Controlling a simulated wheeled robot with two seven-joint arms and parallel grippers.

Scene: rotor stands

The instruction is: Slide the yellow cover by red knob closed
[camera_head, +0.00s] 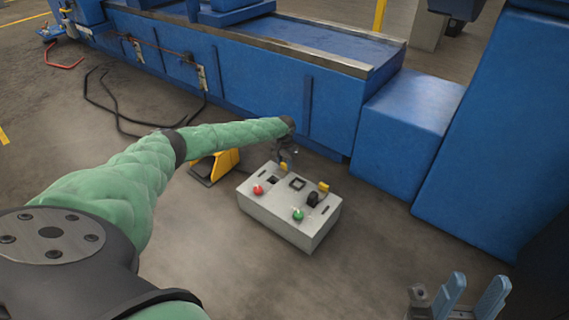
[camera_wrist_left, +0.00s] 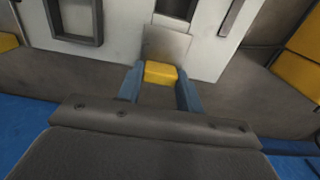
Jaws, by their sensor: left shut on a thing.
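The grey-white control box (camera_head: 290,225) stands on the floor with a red knob (camera_head: 258,190) at its left and a green knob (camera_head: 298,215) at its right. My left gripper (camera_head: 285,158) is at the box's back edge, behind the red knob. In the left wrist view its blue fingers (camera_wrist_left: 160,86) are shut on the yellow tab (camera_wrist_left: 160,72) of a cover with a flat metal plate (camera_wrist_left: 166,45). A dark opening (camera_head: 271,180) shows beside the red knob, in front of the gripper. My right gripper (camera_head: 471,297) is open and empty at the lower right.
Another yellow tab (camera_head: 323,187) sits near the green knob, beside a black part (camera_head: 312,199). A square frame (camera_head: 297,183) lies between the two covers. A yellow pedal-like unit (camera_head: 214,166) stands left of the box. Blue machinery (camera_head: 250,80) rises close behind.

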